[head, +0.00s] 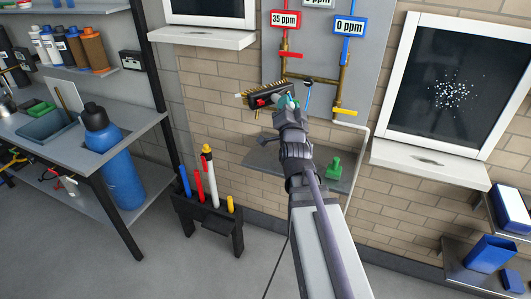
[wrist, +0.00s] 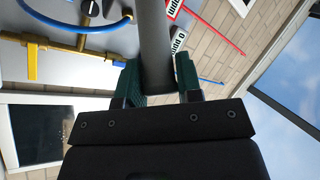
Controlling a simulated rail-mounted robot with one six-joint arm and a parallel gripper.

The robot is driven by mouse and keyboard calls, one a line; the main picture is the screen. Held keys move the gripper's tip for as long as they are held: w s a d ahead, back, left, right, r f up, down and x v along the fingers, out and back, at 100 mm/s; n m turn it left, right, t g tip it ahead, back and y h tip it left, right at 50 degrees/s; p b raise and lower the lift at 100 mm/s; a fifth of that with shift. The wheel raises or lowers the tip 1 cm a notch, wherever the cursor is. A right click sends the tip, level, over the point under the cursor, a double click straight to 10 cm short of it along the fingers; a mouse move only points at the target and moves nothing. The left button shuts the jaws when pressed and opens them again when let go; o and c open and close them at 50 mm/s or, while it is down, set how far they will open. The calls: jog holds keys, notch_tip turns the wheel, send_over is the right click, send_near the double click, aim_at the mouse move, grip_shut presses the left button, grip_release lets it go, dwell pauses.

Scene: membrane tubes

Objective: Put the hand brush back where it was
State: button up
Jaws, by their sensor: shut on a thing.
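The hand brush (head: 262,97) is dark with yellowish bristles and a red patch. In the head view it points left from my gripper (head: 289,102), in front of the pipe panel. My gripper is shut on its handle. In the wrist view a dark grey round handle (wrist: 154,40) runs up between the green finger pads of my gripper (wrist: 156,76). The brush is held in the air, above the small grey wall shelf.
The grey wall shelf (head: 262,160) holds a green object (head: 333,167). A black rack (head: 212,222) with coloured tubes stands lower left. Pipes with valves (head: 345,112) lie close behind the gripper. A workbench (head: 120,130) with a blue cylinder (head: 118,165) is at left.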

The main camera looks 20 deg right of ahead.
jog(key=w+d+f+n+g+y+p, duration=0.1)
jog(key=w+f+n+g+y+p, duration=0.25)
jog(key=w, duration=0.45)
jog(key=w+d+f+n+g+y+p, duration=0.25)
jog(key=w+n+g, duration=0.25)
jog(key=w, duration=0.3)
jog(key=w+d+f+n+g+y+p, duration=0.1)
jog(key=w+f+n+g+y+p, duration=0.2)
jog(key=w, duration=0.5)
notch_tip(320, 180, down, 11)
jog(key=g+h+b, duration=0.1)
jog(key=b, duration=0.9)
jog(key=shift+s+a+n, duration=0.15)
jog(key=shift+n, duration=0.3)
jog(key=o, duration=1)
jog(key=shift+r, duration=0.2)
jog(key=shift+c, duration=0.2)
